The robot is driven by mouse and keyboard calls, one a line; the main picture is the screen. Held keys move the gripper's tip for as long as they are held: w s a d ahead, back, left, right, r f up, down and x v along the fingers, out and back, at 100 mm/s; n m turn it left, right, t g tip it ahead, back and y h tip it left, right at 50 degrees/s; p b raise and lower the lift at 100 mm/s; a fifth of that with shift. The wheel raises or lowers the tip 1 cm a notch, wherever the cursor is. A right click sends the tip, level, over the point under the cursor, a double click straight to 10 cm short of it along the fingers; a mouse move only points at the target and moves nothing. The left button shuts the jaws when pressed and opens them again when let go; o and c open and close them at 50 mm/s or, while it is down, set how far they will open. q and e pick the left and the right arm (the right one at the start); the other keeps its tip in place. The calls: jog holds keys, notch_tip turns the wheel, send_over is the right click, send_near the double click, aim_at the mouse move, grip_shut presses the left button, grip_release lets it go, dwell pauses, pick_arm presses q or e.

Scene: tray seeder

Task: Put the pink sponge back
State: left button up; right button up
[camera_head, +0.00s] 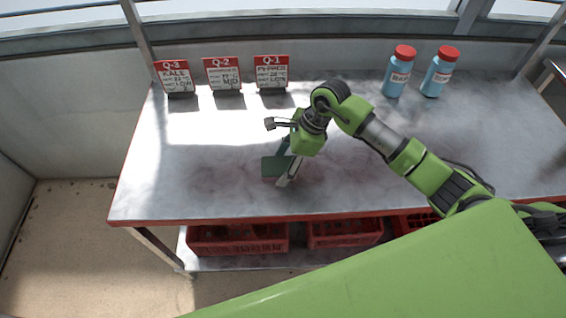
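My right gripper (283,173) hangs over the front middle of the metal table (190,185), pointing down. A flat dark green piece (273,166) and a pale slanted piece show at its tip. I cannot tell whether the flat piece is part of the gripper or something by it, nor whether the fingers are open or shut. No pink sponge can be made out; the area under the gripper is partly hidden by it. My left gripper is not in view.
Three red-and-white sign cards, Q-3 (175,77), Q-2 (223,74) and Q-1 (272,73), stand at the back left. Two blue bottles with red caps (398,72) (440,72) stand at the back right. Red crates (238,239) sit on the shelf below. The table's left part is clear.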

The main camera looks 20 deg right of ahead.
jog(key=shift+r, duration=0.15)
jog(key=b+v, duration=0.1)
jog(key=v, duration=1.1)
